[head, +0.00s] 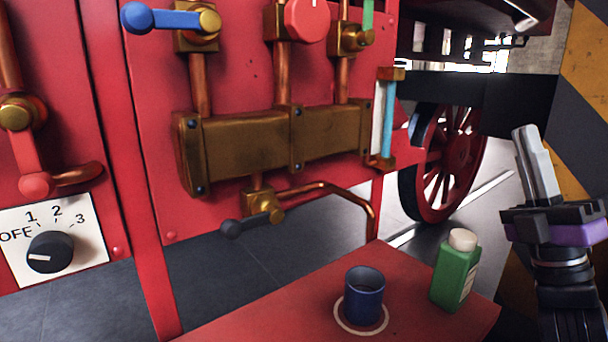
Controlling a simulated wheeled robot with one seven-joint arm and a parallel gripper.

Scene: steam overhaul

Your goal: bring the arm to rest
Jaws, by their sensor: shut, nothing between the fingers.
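My gripper (537,165) is at the right edge of the head view, raised above the right side of the red table (255,315). Its grey fingers are together, point upward and hold nothing. It is apart from everything around it. Part of my arm shows below it, dark with a purple band at the wrist.
A blue cup (364,296) stands on a pale ring on the red table, with a green bottle (454,272) to its right. Behind is a red panel with brass pipes, a blue-handled valve (165,20), a red knob (307,18) and a rotary dial (50,252). A striped post (588,60) stands behind my gripper.

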